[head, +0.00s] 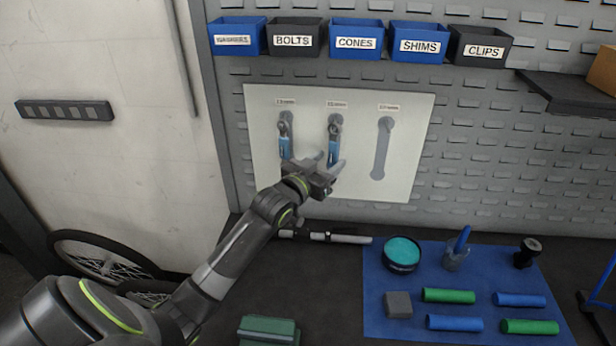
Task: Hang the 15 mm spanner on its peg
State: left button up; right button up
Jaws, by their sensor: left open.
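A pale shadow board (262,183) on the grey wall has three labelled places. The label print is too small to read surely. A spanner with a blue handle (285,147) hangs at the left place. Another blue-handled spanner (335,128) hangs upright at the middle place, its head at the peg. The right place shows only a grey spanner outline (380,150). My left gripper (328,163) is open at the lower end of the middle spanner, with its fingers to either side of the handle. I cannot tell whether they touch it. My right gripper is out of view.
Labelled bins, including bolts (294,40) and cones (356,42), line the wall above. On the bench, a blue mat (415,265) holds a teal-filled tin (402,252), a cup, a grey block and several grips.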

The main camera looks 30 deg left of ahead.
pick_arm(q)
jog(key=s+a+b, duration=0.1)
jog(key=s+b, duration=0.1)
jog(key=s, duration=1.5)
jog(key=shift+a, duration=0.1)
